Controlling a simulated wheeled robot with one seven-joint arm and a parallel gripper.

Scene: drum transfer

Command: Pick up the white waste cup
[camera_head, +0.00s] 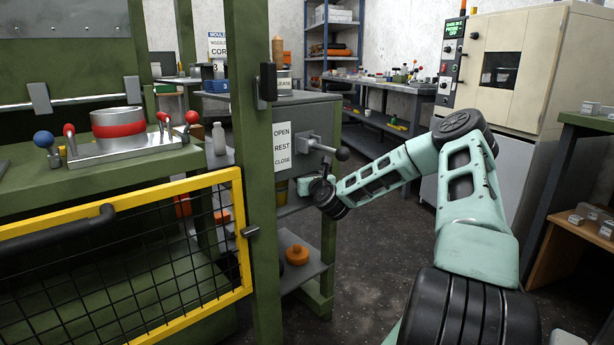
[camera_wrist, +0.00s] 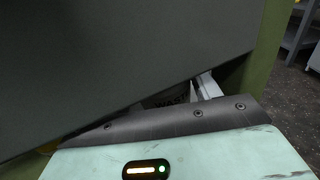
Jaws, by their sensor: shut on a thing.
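The waste cup (camera_wrist: 170,102) shows only as a shaded strip with part of the lettering "WAST" in the wrist view, just beyond the dark plate of my gripper. Most of it is hidden by that plate and by a grey panel. My gripper (camera_head: 306,185) reaches under the grey lever box in the head view and is shut on the cup; its fingertips are largely hidden. A narrow pale piece (camera_wrist: 208,86) stands right of the lettering; I cannot tell if it is a finger. The cup cannot be made out in the head view.
The grey box (camera_head: 318,120) with a lever (camera_head: 341,153) and an OPEN/REST/CLOSE label hangs close above my gripper. A green post (camera_head: 252,200) and yellow-framed mesh gate (camera_head: 243,250) stand left. An orange object (camera_head: 297,254) sits on the lower shelf.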

